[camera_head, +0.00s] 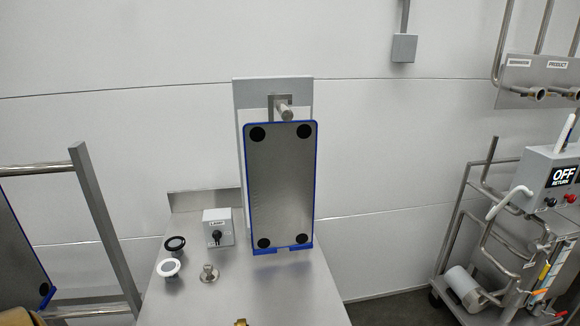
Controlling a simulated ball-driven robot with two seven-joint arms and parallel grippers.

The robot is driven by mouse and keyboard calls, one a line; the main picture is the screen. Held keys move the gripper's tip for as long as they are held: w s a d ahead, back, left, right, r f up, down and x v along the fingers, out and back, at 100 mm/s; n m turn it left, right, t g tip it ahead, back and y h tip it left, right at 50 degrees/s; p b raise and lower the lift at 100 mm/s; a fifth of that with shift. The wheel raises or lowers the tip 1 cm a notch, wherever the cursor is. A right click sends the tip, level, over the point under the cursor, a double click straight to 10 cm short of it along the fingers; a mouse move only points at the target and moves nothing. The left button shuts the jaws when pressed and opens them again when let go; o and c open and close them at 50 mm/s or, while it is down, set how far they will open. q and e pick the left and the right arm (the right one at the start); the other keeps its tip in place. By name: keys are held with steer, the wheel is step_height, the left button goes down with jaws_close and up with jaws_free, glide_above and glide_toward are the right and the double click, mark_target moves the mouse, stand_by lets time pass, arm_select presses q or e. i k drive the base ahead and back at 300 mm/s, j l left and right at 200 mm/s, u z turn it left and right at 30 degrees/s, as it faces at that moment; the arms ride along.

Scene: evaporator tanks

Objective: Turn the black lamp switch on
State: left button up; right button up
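A small grey box (212,216) with a label that appears to read LAMP stands on the metal table, left of the upright panel. The black lamp switch (217,238) is a small knob on the front face of this box. Small marks flank the knob, but they are too small to read, and I cannot tell which setting it points at. Neither of my grippers is in view, and nothing touches the switch.
The metal table (290,295) holds a blue-edged panel (280,185), a black-rimmed round piece (175,244), a white-rimmed one (168,268) and a metal fitting (209,274). A metal frame (95,215) stands left. A piped cart with a control box (545,175) stands right.

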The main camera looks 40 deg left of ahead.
mark_target(216, 234)
steer(key=k+j+u, duration=0.15)
steer(key=u, duration=0.2)
steer(key=k+j+u, duration=0.1)
steer(key=u, duration=0.25)
steer(key=k+j+u, duration=0.1)
steer(key=j+u, duration=0.25)
steer(key=l+z, duration=0.35)
steer(key=i+l+z, duration=0.15)
steer(key=l+z, duration=0.25)
steer(key=i+l+z, duration=0.15)
steer(key=l+z, duration=0.2)
steer(key=l, duration=0.15)
steer(key=i+l+z, duration=0.3)
steer(key=i+l, duration=0.15)
steer(key=i+l+z, duration=0.3)
steer(key=i, duration=0.25)
steer(key=i+u, duration=0.5)
steer(key=i+l+u, duration=0.15)
steer(key=i+u, duration=0.2)
steer(key=u, duration=0.15)
steer(key=i+j+u, duration=0.1)
steer(key=u, duration=0.4)
steer(key=i+u, duration=0.25)
steer(key=u, duration=0.2)
steer(key=i+u, duration=0.2)
steer(key=u, duration=0.3)
steer(key=i+u, duration=0.2)
steer(key=u, duration=0.25)
steer(key=i+l+u, duration=0.15)
steer(key=u, duration=0.35)
